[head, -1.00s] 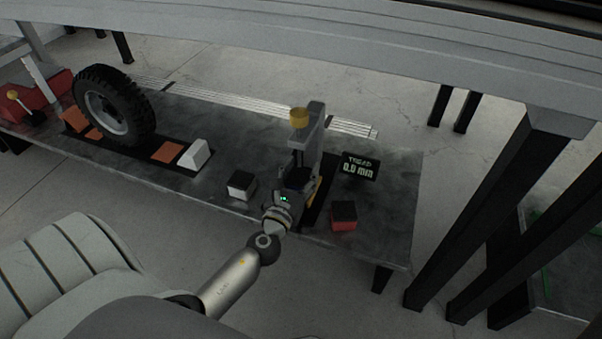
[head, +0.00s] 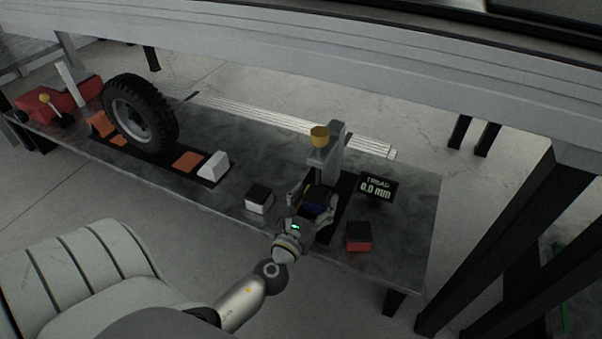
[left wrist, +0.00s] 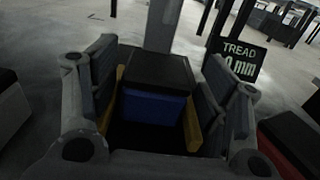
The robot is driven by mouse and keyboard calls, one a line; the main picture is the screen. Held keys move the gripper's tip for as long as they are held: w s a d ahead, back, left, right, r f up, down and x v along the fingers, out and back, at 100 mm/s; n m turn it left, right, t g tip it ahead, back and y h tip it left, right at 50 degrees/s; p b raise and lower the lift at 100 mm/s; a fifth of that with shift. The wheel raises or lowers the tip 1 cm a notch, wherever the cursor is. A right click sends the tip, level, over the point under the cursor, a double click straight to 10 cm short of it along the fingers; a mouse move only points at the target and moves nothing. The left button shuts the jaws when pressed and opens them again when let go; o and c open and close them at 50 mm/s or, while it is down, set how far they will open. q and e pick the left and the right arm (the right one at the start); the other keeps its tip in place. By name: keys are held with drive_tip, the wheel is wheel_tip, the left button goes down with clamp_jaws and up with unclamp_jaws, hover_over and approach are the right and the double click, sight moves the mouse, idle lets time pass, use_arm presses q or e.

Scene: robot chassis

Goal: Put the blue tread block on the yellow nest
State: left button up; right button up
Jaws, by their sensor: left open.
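The blue tread block (left wrist: 152,106), with a black top, sits between yellow side strips of the yellow nest (left wrist: 192,128) in the left wrist view. In the head view the blue block (head: 318,199) shows under the gauge stand. My left gripper (head: 312,200) is open around the block. Its fingers (left wrist: 158,88) stand on either side, with a gap visible to the block. The block looks level; its underside is hidden, so I cannot see its full contact with the nest. My right gripper is not in view.
A white block (head: 259,200) is left, a red block (head: 358,237) right. The TREAD display (head: 377,187) reads 0.0 mm. A tire (head: 140,113) stands at the left.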

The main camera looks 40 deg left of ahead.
use_arm(q)
drive_tip(key=v, duration=0.9)
drive_tip(key=shift+r, duration=0.2)
